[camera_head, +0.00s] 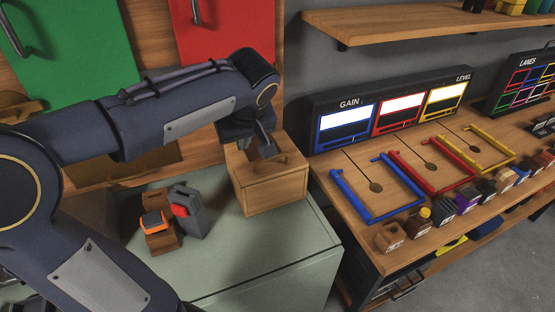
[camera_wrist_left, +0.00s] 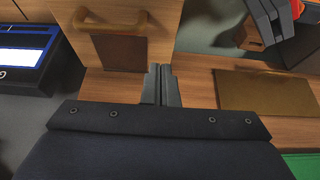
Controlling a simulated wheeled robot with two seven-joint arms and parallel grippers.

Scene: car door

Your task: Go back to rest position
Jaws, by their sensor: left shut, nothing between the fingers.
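My left gripper (camera_head: 265,143) is shut and empty. My left arm reaches in from the left, and the gripper is at a small wooden box (camera_head: 272,190) on the pale green cabinet (camera_head: 285,262). In the left wrist view the fingers (camera_wrist_left: 160,72) are together with nothing between them, and the box's brown handle (camera_wrist_left: 110,22) is ahead to the left. I cannot tell whether the fingers touch the box. My right gripper is not in view.
A grey device with a red part (camera_head: 182,210) and a wooden holder with an orange-topped item (camera_head: 155,224) stand on the cabinet. A workbench (camera_head: 345,195) at right carries coloured frames, several small blocks and a GAIN panel (camera_head: 388,108). A shelf (camera_head: 400,25) is above.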

